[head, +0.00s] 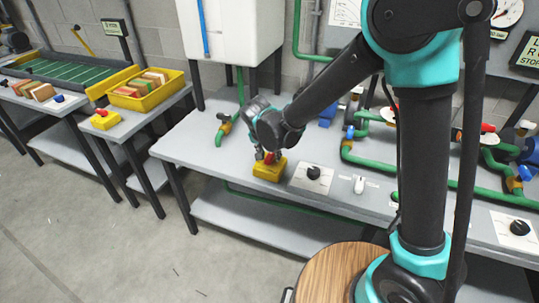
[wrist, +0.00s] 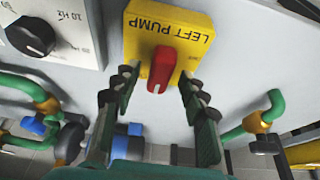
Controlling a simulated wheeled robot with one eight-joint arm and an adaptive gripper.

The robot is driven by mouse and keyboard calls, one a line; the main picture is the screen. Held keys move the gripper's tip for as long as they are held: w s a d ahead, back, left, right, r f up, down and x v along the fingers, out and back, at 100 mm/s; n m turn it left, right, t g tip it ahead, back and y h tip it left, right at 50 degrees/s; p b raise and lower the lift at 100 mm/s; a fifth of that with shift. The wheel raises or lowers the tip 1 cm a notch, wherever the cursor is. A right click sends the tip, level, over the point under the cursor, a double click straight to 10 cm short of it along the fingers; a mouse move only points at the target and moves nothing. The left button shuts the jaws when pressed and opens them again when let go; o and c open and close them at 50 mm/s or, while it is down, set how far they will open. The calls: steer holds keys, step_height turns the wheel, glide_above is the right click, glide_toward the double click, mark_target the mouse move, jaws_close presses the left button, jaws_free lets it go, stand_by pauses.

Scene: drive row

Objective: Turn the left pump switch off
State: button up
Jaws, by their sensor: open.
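The left pump switch is a yellow box (wrist: 192,20) with the label "LEFT PUMP", upside down in the wrist view. Its red knob (wrist: 161,70) has a long grip that points nearly straight up and down in that picture. My gripper (wrist: 157,78) is open, one finger on each side of the knob, with a gap showing on both sides. In the head view the yellow box (head: 269,173) sits near the front edge of the grey bench, with my gripper (head: 267,156) directly above it. My gripper partly hides the knob there.
A black dial on a white plate (head: 311,178) and a white toggle switch (head: 359,184) lie right of the box. Green pipes (head: 375,163) with valves stand farther right. A white tank (head: 232,35) is behind. Another yellow box (head: 104,119) with a red knob is on the left table.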

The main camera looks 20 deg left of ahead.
steer(key=shift+w+f, duration=0.1)
steer(key=shift+f, duration=0.1)
jaws_close()
